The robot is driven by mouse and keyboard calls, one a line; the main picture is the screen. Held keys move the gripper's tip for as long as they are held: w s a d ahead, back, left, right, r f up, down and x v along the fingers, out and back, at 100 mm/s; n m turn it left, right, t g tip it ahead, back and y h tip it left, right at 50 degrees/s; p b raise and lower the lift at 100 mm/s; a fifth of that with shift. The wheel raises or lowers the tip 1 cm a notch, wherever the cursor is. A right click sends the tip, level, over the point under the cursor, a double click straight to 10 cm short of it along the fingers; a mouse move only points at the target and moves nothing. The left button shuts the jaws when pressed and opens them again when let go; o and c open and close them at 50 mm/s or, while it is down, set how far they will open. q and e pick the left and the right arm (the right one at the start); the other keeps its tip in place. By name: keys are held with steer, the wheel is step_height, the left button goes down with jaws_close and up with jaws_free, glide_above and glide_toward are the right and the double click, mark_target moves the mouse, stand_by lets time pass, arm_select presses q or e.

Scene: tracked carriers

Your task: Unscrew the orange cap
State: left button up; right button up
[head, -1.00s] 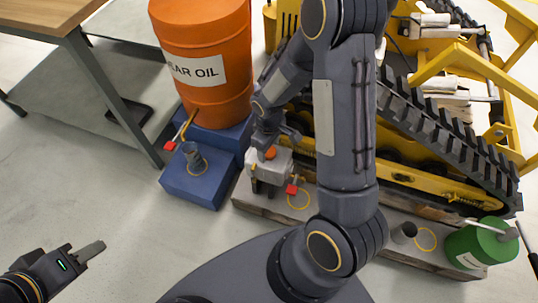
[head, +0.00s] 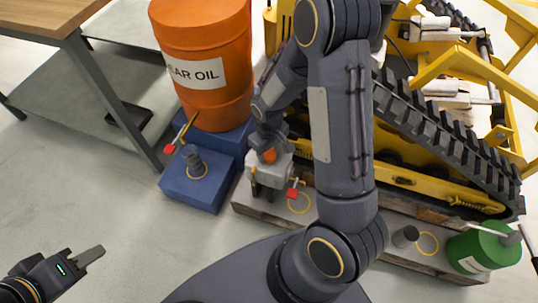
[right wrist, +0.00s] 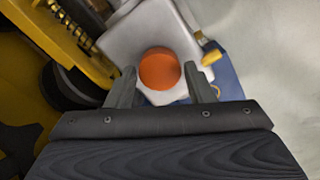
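The orange cap (head: 270,155) sits on top of a light grey housing (head: 272,175). In the right wrist view the round cap (right wrist: 160,69) lies between and just beyond the fingertips of my right gripper (right wrist: 160,80). That gripper is open, one finger on each side of the cap, with a visible gap on both sides. In the head view my right gripper (head: 272,138) is just above the housing and partly hidden by my own arm. My left gripper (head: 88,257) is at the lower left, away from everything; whether its fingers are apart is unclear.
An orange gear oil drum (head: 205,100) stands on a blue block (head: 185,190), left of the housing. A yellow tracked machine (head: 400,180) fills the right. A green can (head: 475,250) stands at the lower right. A workbench (head: 50,18) is at the upper left.

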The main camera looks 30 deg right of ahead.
steer(key=c, duration=0.4)
steer(key=n, duration=0.2)
steer(key=shift+n, duration=0.3)
steer(key=n+p, duration=0.1)
steer(key=n, duration=0.3)
steer(key=shift+r+n, duration=0.1)
steer(key=shift+n, duration=0.5)
steer(key=shift+r+n+p, duration=0.1)
steer(key=shift+n+p, duration=0.45)
steer(key=shift+n, duration=0.55)
